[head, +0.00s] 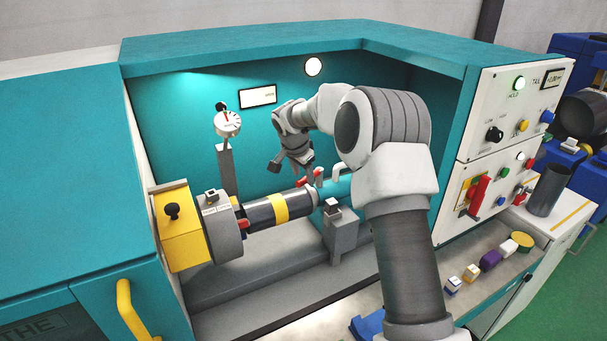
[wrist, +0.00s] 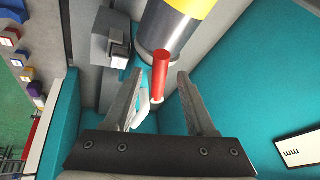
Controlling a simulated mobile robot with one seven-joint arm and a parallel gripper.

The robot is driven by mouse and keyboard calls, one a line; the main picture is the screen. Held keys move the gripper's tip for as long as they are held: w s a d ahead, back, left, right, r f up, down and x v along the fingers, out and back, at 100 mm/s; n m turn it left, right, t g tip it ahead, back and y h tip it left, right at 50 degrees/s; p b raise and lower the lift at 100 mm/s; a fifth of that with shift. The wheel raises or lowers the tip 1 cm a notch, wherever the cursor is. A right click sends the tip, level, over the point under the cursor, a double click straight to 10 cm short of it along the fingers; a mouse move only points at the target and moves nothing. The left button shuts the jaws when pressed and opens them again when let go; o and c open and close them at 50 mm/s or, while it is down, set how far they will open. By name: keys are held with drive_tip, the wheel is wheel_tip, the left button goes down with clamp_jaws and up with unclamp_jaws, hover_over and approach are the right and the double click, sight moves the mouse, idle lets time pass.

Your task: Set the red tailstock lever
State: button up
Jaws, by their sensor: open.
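The red tailstock lever (wrist: 160,72) shows in the wrist view as a short red rod beside the end of the cylinder. It lies between the tips of my gripper (wrist: 160,76), which is open with a gap on both sides of the rod. In the head view, my gripper (head: 291,166) hangs above the right end of the cylinder, and a red lever part (head: 302,182) shows just below it. The dark cylinder with a yellow band (head: 281,207) lies level, its left end at the grey chuck (head: 221,230). My arm hides part of the tailstock side.
A grey block (head: 341,228) stands below the cylinder's right end. A dial gauge (head: 228,123) on a post stands behind the chuck. The control panel at right has another red lever (head: 478,196). Several small blocks lie on the front ledge. Teal walls enclose the space.

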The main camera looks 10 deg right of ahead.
drive_tip(key=shift+w+d+f, duration=0.1)
drive_tip(key=shift+w+f, duration=0.15)
drive_tip(key=shift+f, duration=0.3)
clamp_jaws()
idle(1.1)
